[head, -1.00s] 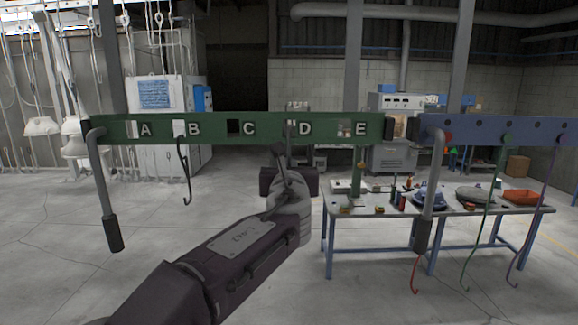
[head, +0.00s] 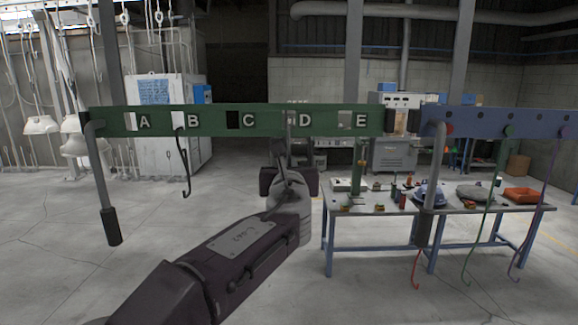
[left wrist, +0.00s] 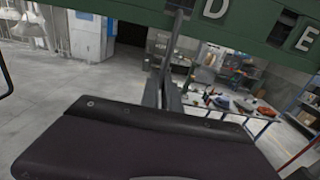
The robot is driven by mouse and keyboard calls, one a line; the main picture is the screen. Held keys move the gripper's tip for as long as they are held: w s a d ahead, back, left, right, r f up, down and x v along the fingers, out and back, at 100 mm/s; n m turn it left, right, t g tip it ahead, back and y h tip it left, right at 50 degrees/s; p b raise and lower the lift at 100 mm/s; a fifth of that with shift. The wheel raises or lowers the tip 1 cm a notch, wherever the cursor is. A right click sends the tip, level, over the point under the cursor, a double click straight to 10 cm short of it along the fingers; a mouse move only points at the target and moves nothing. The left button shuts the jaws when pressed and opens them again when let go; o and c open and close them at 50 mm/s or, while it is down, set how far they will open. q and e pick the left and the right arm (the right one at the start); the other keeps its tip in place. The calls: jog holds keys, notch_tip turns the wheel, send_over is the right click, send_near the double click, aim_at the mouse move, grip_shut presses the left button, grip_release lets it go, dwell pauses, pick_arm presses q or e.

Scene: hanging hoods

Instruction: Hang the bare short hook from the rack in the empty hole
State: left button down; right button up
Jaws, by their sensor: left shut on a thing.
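A green bar (head: 215,121) crosses the head view, with holes beside the letters A to E. A dark bare hook (head: 185,165) hangs at B. The holes at A (head: 131,120), C (head: 233,120) and E (head: 345,119) show no hook. My left gripper (head: 283,172) is below the bar by D and is shut on a thin grey hook (head: 289,125). Its shank reaches up across the bar left of D, also in the left wrist view (left wrist: 178,28). I cannot tell whether its top sits in the hole. My right gripper is not in view.
A blue bar (head: 485,122) on the right carries red, green (head: 488,220) and purple hooks. A work table (head: 450,208) with tools stands behind. The floor at left is clear.

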pick_arm(q)
jog(key=c, duration=1.5)
grip_release()
